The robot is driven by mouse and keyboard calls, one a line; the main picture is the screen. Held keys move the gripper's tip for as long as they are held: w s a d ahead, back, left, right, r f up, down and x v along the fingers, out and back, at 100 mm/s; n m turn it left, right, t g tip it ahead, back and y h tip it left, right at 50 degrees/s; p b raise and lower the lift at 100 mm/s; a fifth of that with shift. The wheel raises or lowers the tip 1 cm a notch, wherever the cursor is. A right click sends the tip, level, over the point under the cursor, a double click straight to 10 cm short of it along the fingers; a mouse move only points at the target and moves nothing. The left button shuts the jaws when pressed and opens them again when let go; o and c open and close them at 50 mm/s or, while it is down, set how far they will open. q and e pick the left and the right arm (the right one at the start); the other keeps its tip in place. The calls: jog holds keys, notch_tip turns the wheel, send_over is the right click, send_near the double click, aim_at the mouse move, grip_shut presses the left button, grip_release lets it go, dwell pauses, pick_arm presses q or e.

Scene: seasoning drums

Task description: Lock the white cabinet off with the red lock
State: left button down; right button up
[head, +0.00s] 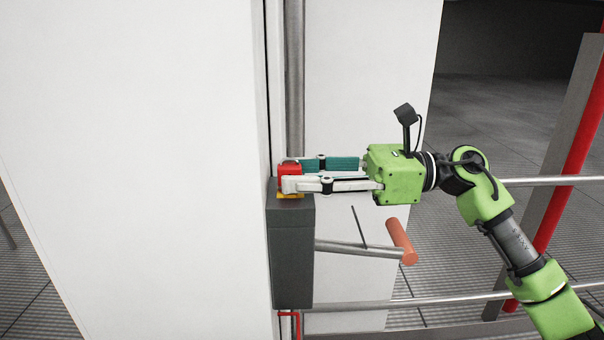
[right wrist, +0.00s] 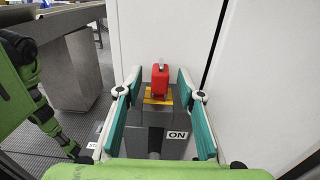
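The white cabinet (head: 130,150) fills the left of the head view. A dark grey switch box (head: 291,255) is at its right edge. The red lock (head: 289,169) is at the top of this box, by a yellow plate (right wrist: 150,98) in the right wrist view. My right gripper (head: 290,174) reaches in from the right, its fingers on either side of the lock. In the right wrist view the fingers are spread, with gaps on both sides of the red lock (right wrist: 160,80). The near finger hides part of the lock in the head view. My left gripper is not in view.
A metal lever (head: 350,248) with an orange-red grip (head: 401,241) sticks out right from the box, below my gripper. The box has an "ON" label (right wrist: 177,134). Metal rails and a red-edged post (head: 572,150) stand at right. A red part (head: 290,318) shows under the box.

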jog(key=shift+d, duration=0.2)
jog(key=d, duration=1.1)
jog(key=shift+d, duration=0.3)
